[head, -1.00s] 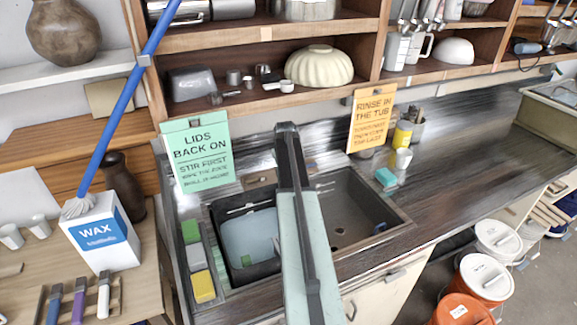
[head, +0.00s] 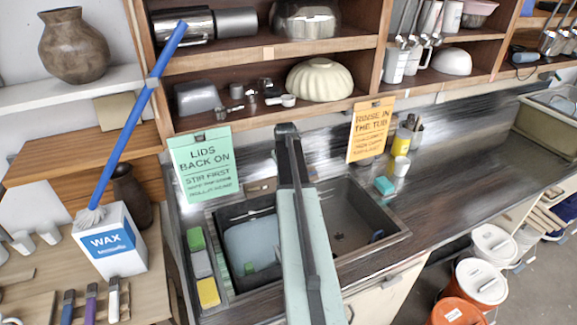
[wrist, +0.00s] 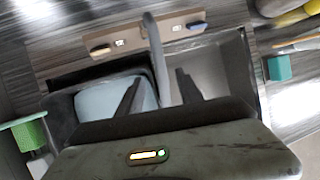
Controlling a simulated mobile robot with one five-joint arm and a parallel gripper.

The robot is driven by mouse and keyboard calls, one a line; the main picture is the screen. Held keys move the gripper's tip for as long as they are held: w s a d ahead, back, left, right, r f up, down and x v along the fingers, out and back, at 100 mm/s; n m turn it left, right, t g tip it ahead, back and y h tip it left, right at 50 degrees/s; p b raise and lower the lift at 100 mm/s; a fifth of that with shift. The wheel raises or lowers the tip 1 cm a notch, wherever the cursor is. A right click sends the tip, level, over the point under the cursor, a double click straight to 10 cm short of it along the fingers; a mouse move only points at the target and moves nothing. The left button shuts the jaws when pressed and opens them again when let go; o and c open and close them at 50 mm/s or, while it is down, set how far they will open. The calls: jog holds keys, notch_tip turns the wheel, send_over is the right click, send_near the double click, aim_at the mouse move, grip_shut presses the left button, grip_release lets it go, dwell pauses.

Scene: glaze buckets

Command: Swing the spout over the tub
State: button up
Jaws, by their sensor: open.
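The spout (wrist: 157,60) is a grey curved pipe in the wrist view. It rises from a plate with two handles (wrist: 128,40) behind the sink and comes forward near the line between the tub and the bare basin. The black tub (wrist: 62,108) with a pale blue area inside is left of the spout; it also shows in the head view (head: 228,215). My gripper (wrist: 157,88) is open, one finger on each side of the spout in the picture; I cannot tell whether either touches it. In the head view my arm hides the spout.
The right basin (head: 350,215) looks empty. Sponges stand in a strip (head: 222,264) left of the tub. Two signs (head: 203,165) (head: 370,130) hang from the shelf (head: 270,115) above. A cup (head: 400,166) and teal block (head: 384,185) stand to the right. The right counter is mostly clear.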

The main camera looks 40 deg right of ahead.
jog(key=c, duration=0.5)
jog(key=shift+n, duration=0.4)
grip_shut()
jog(key=w+a+n+t+y+b, duration=0.25)
jog(key=a+n, duration=0.25)
jog(key=n, duration=0.5)
jog(key=w+a+n+t+y+b, duration=0.2)
jog(key=a+n+t, duration=0.25)
jog(key=n, duration=0.45)
jog(key=s+d+f+n+t+h+b, duration=0.1)
jog(key=s+d+f+t+h+b, duration=0.2)
jog(key=s+d+b, duration=0.6)
jog(key=s+d+f+n+t+h+b, duration=0.2)
jog(key=s+d+f+t+b, duration=0.25)
jog(key=s+b, duration=0.8)
jog(key=w+f+b, duration=0.1)
jog(key=w+b, duration=0.2)
jog(key=w, duration=0.9)
jog(key=shift+w+a+g, duration=0.3)
jog(key=shift+a+g, duration=0.05)
